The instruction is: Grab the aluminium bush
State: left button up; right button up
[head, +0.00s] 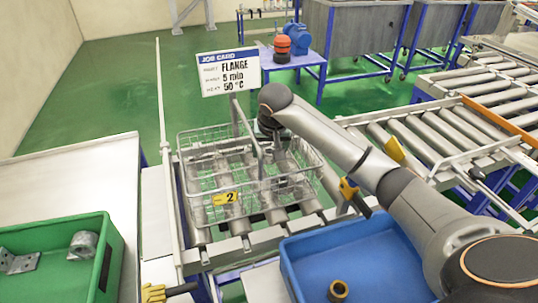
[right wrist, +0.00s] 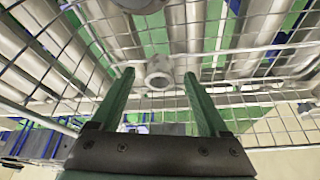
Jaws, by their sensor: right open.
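The aluminium bush (right wrist: 159,72), a short pale grey ring with a hole facing the camera, shows in the right wrist view. It appears over the wire bottom of the basket, framed between the fingertips. My right gripper (right wrist: 160,74) is open, with one green finger on each side of the bush; I cannot tell if they touch it. In the head view my right gripper (head: 283,158) reaches down into the wire basket (head: 197,207), which carries a yellow tag "2". The bush is not clear in that view. My left gripper is not in view.
The basket stands on rollers, its mesh walls close around my gripper. A job card (head: 230,73) stands behind it. A blue crate (head: 345,243) holds a brass-coloured ring (head: 338,291). A green crate (head: 106,262) holds a grey cylindrical part (head: 83,245) and a bracket (head: 18,261).

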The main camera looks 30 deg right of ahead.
jog(key=shift+f, duration=0.1)
jog(key=shift+c, duration=0.2)
grip_shut()
dwell(0.4)
